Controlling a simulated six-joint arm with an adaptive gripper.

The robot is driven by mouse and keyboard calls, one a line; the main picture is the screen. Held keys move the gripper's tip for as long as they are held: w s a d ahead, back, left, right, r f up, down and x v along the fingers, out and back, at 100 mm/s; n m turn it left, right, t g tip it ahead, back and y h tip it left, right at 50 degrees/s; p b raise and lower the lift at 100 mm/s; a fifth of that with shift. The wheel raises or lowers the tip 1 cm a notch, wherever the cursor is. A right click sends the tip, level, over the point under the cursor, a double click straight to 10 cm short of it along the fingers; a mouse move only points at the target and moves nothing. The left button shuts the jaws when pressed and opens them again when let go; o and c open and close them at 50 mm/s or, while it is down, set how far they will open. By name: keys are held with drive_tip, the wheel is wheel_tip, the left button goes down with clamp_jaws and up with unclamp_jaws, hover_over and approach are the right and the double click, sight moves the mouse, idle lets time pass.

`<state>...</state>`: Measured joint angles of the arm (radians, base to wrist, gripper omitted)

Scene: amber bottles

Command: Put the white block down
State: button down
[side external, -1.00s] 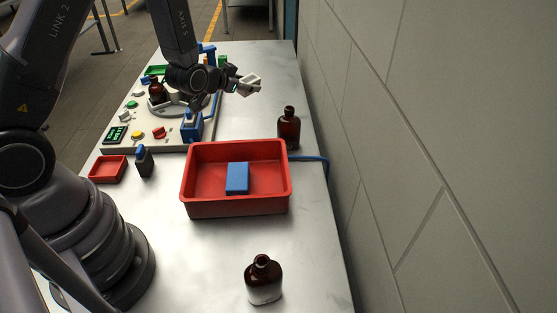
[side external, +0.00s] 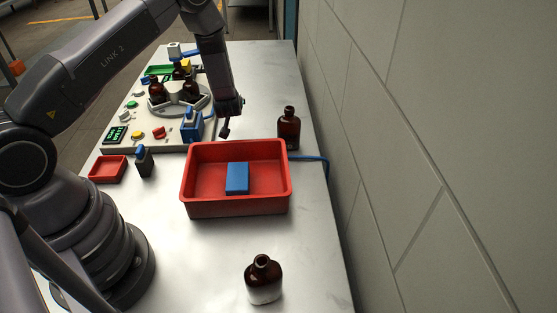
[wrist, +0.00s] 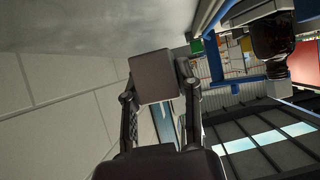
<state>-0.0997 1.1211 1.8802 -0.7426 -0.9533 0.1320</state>
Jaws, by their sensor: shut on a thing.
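In the side view the wrist end of my arm (side external: 230,106) is to the right of the round bottle stand and beyond the red bin. There the held block and the fingertips cannot be made out clearly. I cannot tell the block's height above the table.
A red bin (side external: 235,207) holds a blue block (side external: 237,178). Amber bottles stand right of my wrist (side external: 289,128) and at the front (side external: 263,280); several are on the round stand (side external: 183,108). A small red tray (side external: 108,169) is at left.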

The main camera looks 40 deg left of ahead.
sight(243, 124)
drive_tip(key=w+f, duration=0.2)
drive_tip(key=shift+w+a+f, duration=0.1)
drive_tip(key=shift+a+f, duration=0.25)
drive_tip(key=shift+w+f, duration=0.15)
drive_tip(key=shift+f, duration=0.75)
drive_tip(key=shift+w+f, duration=0.1)
drive_tip(key=shift+f, duration=0.75)
drive_tip(key=shift+f, duration=0.5)
drive_tip(key=shift+f, duration=0.1)
drive_tip(key=c, duration=0.8)
unclamp_jaws()
drive_tip(key=shift+a, duration=0.1)
